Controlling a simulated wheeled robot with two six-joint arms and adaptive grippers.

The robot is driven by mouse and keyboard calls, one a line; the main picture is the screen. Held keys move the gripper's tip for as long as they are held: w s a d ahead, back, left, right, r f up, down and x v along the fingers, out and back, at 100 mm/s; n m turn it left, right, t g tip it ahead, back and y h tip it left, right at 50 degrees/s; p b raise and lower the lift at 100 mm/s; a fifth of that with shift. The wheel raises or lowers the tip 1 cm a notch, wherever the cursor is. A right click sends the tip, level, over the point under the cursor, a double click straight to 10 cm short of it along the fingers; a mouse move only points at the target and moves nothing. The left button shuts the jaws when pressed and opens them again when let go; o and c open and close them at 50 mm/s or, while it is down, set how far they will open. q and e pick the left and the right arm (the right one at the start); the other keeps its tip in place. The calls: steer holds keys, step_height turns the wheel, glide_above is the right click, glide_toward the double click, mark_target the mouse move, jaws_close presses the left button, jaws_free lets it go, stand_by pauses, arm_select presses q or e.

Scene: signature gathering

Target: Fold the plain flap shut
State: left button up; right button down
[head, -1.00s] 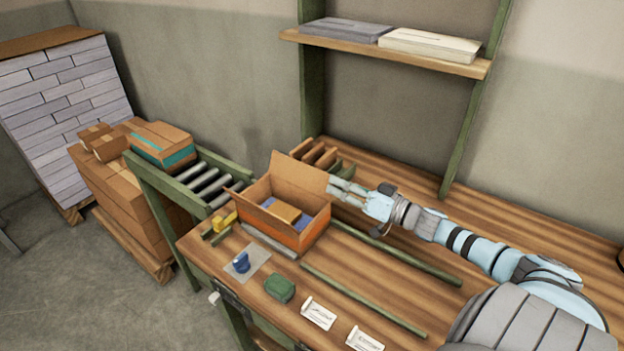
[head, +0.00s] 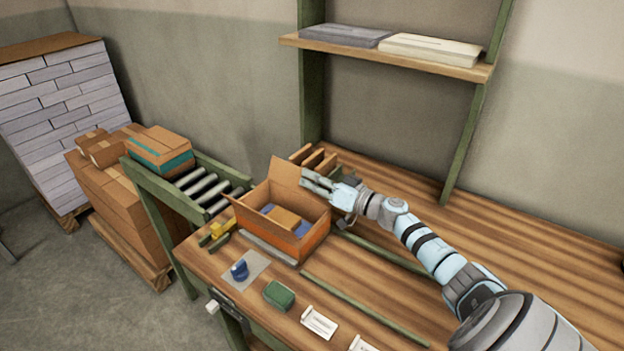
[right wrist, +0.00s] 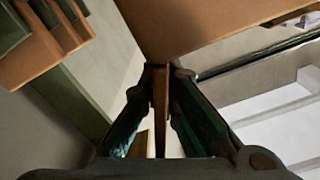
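An open carton (head: 283,245) with an orange band stands on the bench, holding a small brown box (head: 284,217) and something blue. A bare brown flap (head: 288,171) stands up at its back; another flap (head: 248,211) sticks outward on the left. My right gripper (head: 303,180) is at the carton's back right, beside the raised flap. In the right wrist view a thin brown panel edge (right wrist: 160,105) lies between its fingers, and a broad brown panel (right wrist: 205,25) is above. Whether the fingers press on the panel is unclear. My left gripper is out of view.
A roller conveyor (head: 200,184) lies left of the carton. In front are a blue stamp (head: 239,269), a green block (head: 279,295) and a white card (head: 319,322). Brown dividers (head: 318,160) stand behind. The bench's right side is clear.

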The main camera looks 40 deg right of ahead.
stand_by(0.3)
steer(key=shift+s+a+r+n+p, duration=0.1)
steer(key=shift+a+r+n+p, duration=0.15)
steer(key=shift+n+p, duration=0.45)
steer(key=shift+s+a+r+n+p, duration=0.1)
steer(key=shift+a+n+p, duration=0.15)
steer(key=shift+n+p, duration=0.45)
steer(key=shift+a+n+p, duration=0.4)
steer(key=shift+n+p, duration=0.1)
steer(key=shift+n, duration=0.6)
steer(key=shift+s+a+f+n+p, duration=0.15)
steer(key=shift+a+n+p, duration=0.2)
steer(key=shift+n, duration=0.65)
steer(key=shift+a, duration=0.1)
steer(key=c, duration=1.8)
jaws_free()
steer(key=shift+c, duration=0.2)
steer(key=shift+s, duration=0.1)
steer(key=v, duration=1.1)
steer(key=shift+s, duration=0.35)
